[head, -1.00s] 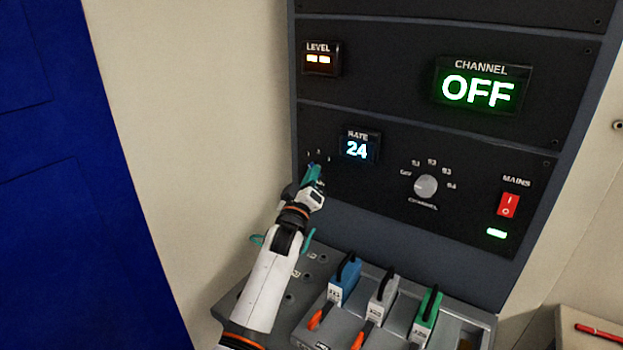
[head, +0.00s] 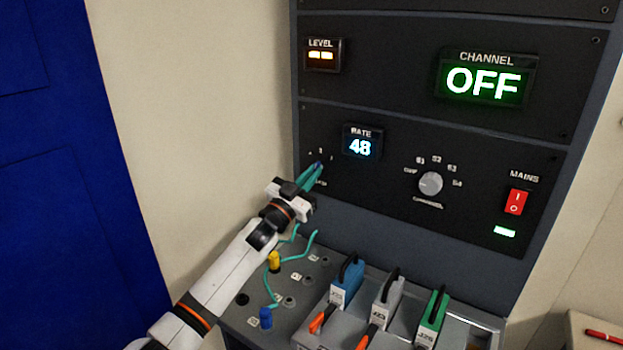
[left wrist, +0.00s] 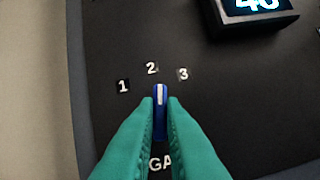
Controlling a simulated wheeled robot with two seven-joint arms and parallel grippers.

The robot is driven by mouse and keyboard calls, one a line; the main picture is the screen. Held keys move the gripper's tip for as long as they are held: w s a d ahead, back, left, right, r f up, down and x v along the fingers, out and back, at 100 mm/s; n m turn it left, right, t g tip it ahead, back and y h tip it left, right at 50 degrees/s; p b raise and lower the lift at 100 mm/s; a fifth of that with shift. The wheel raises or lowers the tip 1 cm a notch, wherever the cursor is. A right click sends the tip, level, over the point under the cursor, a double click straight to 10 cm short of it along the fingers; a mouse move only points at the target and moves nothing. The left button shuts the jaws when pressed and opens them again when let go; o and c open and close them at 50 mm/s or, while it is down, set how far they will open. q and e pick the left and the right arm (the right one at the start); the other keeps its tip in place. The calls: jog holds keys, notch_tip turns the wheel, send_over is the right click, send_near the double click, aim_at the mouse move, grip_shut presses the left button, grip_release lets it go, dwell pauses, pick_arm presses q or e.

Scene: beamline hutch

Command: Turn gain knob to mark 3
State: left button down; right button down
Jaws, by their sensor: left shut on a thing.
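The gain knob (left wrist: 160,98) is blue with a white pointer line. It sits between the teal fingers of my left gripper (left wrist: 160,110), which is shut on it. The pointer line runs straight up in the left wrist view, between mark 2 (left wrist: 152,68) and mark 3 (left wrist: 183,74), closer to 2. Mark 1 (left wrist: 123,86) is to the left. The label below the knob is partly covered by the fingers; "GA" shows. In the head view my left gripper (head: 313,174) reaches the panel's lower left and mostly hides the knob. My right gripper is not in view.
The rate display (head: 361,144) reads 48, right above the gripper. The channel knob (head: 430,184) and red mains switch (head: 515,202) are farther right. Below are blue (head: 347,283), grey and green handled modules, and a sloped shelf with sockets and teal cables (head: 270,290).

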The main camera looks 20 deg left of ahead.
pick_arm(q)
jog(key=shift+a+r+m+g+h+p, duration=0.15)
jog(key=shift+m+g+h, duration=0.4)
jog(key=shift+m, duration=0.95)
jog(key=shift+f+m+g+h+p, duration=0.15)
jog(key=shift+m+g+h, duration=0.35)
jog(key=shift+m, duration=1)
jog(key=shift+a+r+m+g+h+p, duration=0.1)
jog(key=shift+m+g+h+p, duration=0.3)
jog(key=shift+m, duration=1.4)
jog(key=c, duration=1.5)
grip_release()
jog(key=shift+w, duration=0.1)
jog(key=p+v, duration=0.1)
jog(key=v, duration=1.1)
jog(key=shift+a, duration=0.1)
